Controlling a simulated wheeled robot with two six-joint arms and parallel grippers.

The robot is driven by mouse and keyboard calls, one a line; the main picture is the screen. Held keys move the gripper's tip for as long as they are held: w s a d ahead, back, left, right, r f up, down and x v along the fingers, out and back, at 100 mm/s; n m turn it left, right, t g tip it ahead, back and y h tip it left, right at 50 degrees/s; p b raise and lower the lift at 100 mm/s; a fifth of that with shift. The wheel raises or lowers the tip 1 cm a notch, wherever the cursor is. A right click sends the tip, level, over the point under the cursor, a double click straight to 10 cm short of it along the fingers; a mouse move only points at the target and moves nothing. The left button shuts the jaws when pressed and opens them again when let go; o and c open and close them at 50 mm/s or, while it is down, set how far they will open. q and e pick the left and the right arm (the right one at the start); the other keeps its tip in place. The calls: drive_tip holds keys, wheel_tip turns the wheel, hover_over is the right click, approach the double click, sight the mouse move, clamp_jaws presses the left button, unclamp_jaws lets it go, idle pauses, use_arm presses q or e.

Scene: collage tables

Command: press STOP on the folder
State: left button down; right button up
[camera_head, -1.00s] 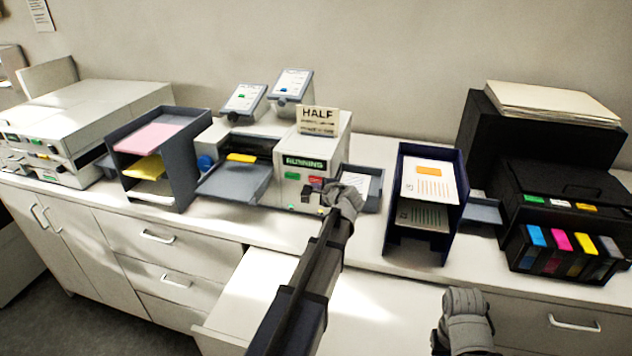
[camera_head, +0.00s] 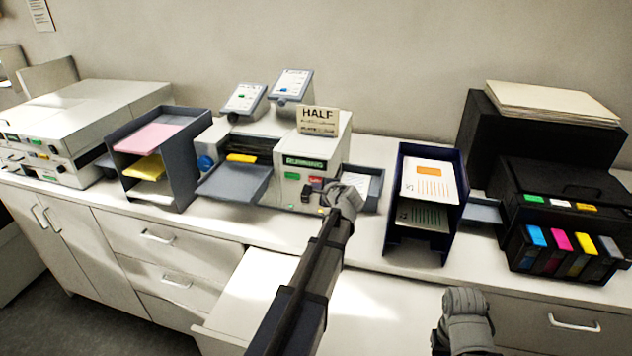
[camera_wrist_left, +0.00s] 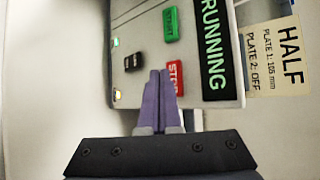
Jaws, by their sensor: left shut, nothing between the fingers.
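The folder (camera_head: 293,172) is a pale machine in the middle of the counter, and its green display (camera_head: 305,163) reads RUNNING. Its red STOP button (camera_head: 315,180) is on the front panel below the display and also shows in the left wrist view (camera_wrist_left: 175,78). My left gripper (camera_head: 327,190) is shut and empty at the panel. In the left wrist view its fingertips (camera_wrist_left: 160,76) overlap the STOP button's left side; I cannot tell whether they touch it. My right wrist shows at the lower right; its fingers are hidden.
A HALF card (camera_head: 317,120) stands on the folder. A dark paper rack (camera_head: 450,200) and a black printer (camera_head: 560,185) are to the right, a grey rack (camera_head: 180,180) to the left.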

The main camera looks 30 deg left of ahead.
use_arm(q)
drive_tip(key=shift+w, duration=0.2)
drive_tip(key=shift+w+a, duration=0.1)
drive_tip(key=shift+w, duration=0.15)
drive_tip(key=shift+w+a, duration=0.1)
drive_tip(key=shift+w, duration=0.35)
idle(0.8)
idle(0.4)
drive_tip(key=shift+s+d, duration=0.2)
drive_tip(key=shift+s, duration=0.7)
drive_tip(key=s, duration=0.2)
drive_tip(key=s+d, duration=0.1)
drive_tip(key=s, duration=0.1)
drive_tip(key=shift+s+d, duration=0.1)
drive_tip(key=shift+s, duration=0.3)
idle(0.4)
